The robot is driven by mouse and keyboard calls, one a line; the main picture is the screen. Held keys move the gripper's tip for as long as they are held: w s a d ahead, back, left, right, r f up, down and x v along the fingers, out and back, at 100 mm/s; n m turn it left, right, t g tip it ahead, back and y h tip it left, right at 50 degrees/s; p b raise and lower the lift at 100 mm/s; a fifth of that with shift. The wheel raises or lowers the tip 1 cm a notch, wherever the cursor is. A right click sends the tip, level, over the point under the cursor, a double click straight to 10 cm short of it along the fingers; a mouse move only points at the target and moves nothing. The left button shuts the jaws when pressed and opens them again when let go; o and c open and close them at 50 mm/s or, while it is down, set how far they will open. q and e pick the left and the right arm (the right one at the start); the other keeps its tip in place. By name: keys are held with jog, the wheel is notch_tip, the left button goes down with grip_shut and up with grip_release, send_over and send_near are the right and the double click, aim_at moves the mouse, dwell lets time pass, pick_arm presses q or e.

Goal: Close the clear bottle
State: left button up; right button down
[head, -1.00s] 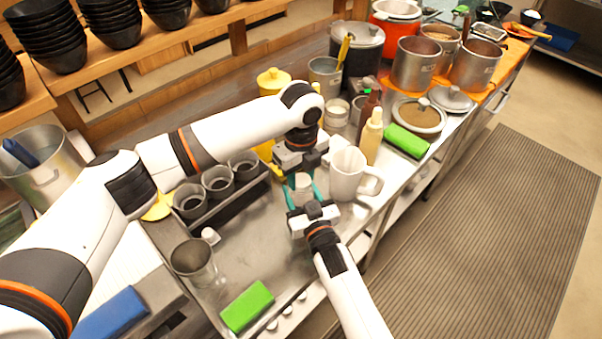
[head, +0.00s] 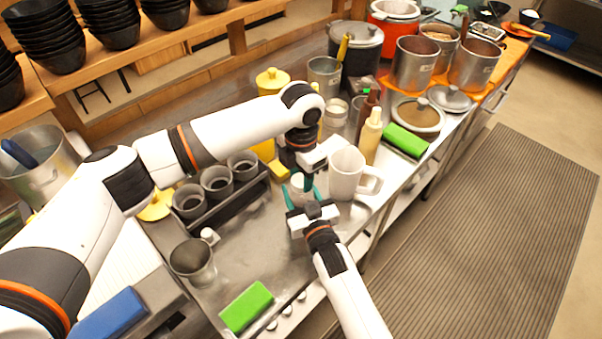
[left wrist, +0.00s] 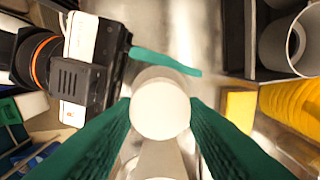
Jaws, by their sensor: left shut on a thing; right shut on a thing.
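The small pale bottle (head: 297,187) stands near the table's front edge, mostly hidden between my two grippers. My left gripper (head: 305,178) comes down over its top. In the left wrist view its green fingers close on both sides of a round white cap (left wrist: 160,108). My right gripper (head: 302,194) reaches in from the front edge, its green fingers around the bottle's body. One right finger shows beyond the cap in the left wrist view (left wrist: 165,60). The cap hides the bottle's neck, so I cannot tell how tightly it sits.
A white mug (head: 346,173) stands close right of the grippers. A tan squeeze bottle (head: 371,138) is behind it. A black rack with metal cups (head: 217,184) is to the left. A metal cup (head: 192,260) and a green sponge (head: 246,306) lie nearer the front left.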

pick_arm(q)
jog(key=shift+r, duration=0.1)
jog(key=o, duration=0.9)
jog(key=shift+o, duration=0.2)
jog(key=shift+r, duration=0.1)
jog(key=shift+r, duration=2.1)
jog(key=shift+c, duration=0.4)
